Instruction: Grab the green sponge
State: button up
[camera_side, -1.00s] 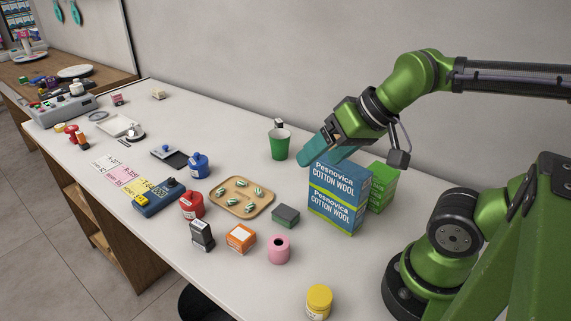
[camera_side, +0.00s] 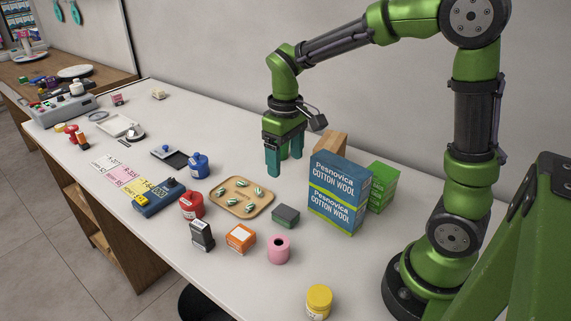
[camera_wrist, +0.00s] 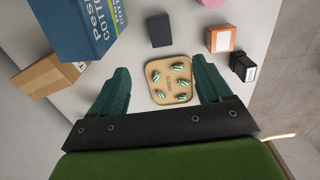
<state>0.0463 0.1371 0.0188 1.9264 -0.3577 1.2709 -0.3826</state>
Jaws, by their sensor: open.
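The sponge (camera_side: 285,215) is a small block with a dark grey top and a green edge. It lies on the white counter between the wooden tray and the cotton wool boxes. In the wrist view the sponge (camera_wrist: 159,30) shows as a dark block beyond the tray. My gripper (camera_side: 284,170) points down with its teal fingers apart and empty, above the counter behind the tray and sponge. In the wrist view my gripper (camera_wrist: 160,66) has the tray between its fingers, with the sponge farther ahead.
Blue cotton wool boxes (camera_side: 338,195) stand right of the sponge, with green boxes (camera_side: 382,187) and a cardboard box (camera_side: 330,145) behind. The wooden tray (camera_side: 226,209) holds several striped capsules. A pink roll (camera_side: 279,249) and an orange box (camera_side: 241,238) stand in front.

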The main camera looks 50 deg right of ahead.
aim_at(286, 212)
notch_tip(286, 212, down, 16)
jog(key=shift+r, duration=0.1)
dwell(0.5)
jog(key=shift+c, duration=0.4)
jog(key=c, duration=1)
jog(key=shift+c, duration=0.2)
